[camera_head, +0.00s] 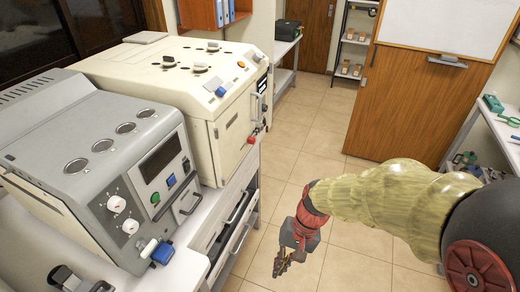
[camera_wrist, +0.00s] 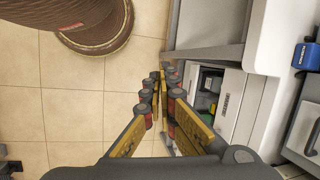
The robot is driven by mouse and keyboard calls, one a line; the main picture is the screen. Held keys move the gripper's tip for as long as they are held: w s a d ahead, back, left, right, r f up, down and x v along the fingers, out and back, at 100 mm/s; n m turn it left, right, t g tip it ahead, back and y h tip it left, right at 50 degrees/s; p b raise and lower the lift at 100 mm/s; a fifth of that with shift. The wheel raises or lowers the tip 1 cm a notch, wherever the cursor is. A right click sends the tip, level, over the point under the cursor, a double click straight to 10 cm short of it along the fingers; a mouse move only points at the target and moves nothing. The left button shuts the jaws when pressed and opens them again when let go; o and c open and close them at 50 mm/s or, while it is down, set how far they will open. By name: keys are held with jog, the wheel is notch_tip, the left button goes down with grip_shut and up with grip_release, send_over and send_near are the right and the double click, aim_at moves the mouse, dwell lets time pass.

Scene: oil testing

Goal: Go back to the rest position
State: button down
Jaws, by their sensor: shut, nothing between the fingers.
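My gripper (camera_head: 281,262) hangs pointing down over the tiled floor in the head view, at the end of my arm reaching in from the right. It is to the right of the bench drawers and apart from them. In the wrist view its two yellow and dark fingers (camera_wrist: 163,95) come together with nothing held between them. The floor and the bench side show beyond the fingertips.
A grey testing machine (camera_head: 95,165) and a cream machine (camera_head: 185,85) stand on the left bench. An open drawer (camera_head: 236,222) below holds items, also seen in the wrist view (camera_wrist: 228,95). A wooden panel (camera_head: 410,110) stands behind. The floor (camera_head: 300,150) between is clear.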

jog(key=s+d+r+n+t+h, duration=0.1)
jog(key=s+d+r+t, duration=0.2)
jog(key=d+r, duration=0.3)
jog(key=s+d+r+n+t+h, duration=0.1)
jog(key=d+r, duration=0.6)
jog(key=r, duration=0.7)
jog(key=s+t+h, duration=0.1)
jog(key=s+t, duration=0.1)
jog(key=t, duration=0.1)
jog(key=shift+d+r+t+h, duration=0.15)
jog(key=shift+t+h, duration=0.15)
jog(key=shift+t, duration=0.1)
